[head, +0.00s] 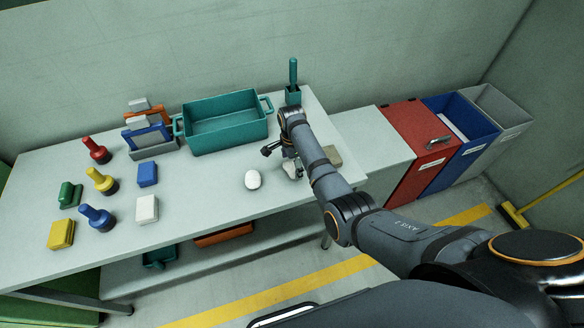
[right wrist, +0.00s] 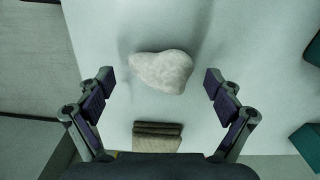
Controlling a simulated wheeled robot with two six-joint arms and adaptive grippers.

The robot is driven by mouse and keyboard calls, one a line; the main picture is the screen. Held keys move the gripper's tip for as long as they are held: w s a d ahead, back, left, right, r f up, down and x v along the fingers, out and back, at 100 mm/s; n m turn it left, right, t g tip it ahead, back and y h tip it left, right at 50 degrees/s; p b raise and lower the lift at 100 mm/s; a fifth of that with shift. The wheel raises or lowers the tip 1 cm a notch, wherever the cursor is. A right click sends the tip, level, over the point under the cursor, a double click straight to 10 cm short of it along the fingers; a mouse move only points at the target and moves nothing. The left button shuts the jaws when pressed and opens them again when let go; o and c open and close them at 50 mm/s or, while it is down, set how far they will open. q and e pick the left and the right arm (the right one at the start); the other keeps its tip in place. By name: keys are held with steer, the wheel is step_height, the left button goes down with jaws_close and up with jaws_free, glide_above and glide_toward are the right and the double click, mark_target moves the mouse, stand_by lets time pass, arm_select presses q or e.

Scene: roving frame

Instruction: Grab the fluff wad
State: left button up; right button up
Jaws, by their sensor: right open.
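The fluff wad is a pale, rounded, lumpy piece (right wrist: 162,71) on the light table top. In the right wrist view it lies ahead of and between the two fingertips, with clear gaps on both sides. In the head view my right gripper (head: 281,159) is above the table and partly hides the wad (head: 290,169). The right gripper also shows in the right wrist view (right wrist: 160,80), open and empty. My left gripper is not in view.
A folded beige cloth (right wrist: 157,136) lies near the palm. A white rounded object (head: 252,180) sits left of the gripper. A teal tray (head: 224,139) and a teal holder (head: 293,97) stand behind. Blocks and knobbed tools are at left; the table's front edge is close.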

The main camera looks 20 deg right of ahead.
steer(key=shift+f, duration=0.7)
steer(key=c, duration=1)
steer(key=shift+r, duration=0.1)
steer(key=shift+c, duration=0.2)
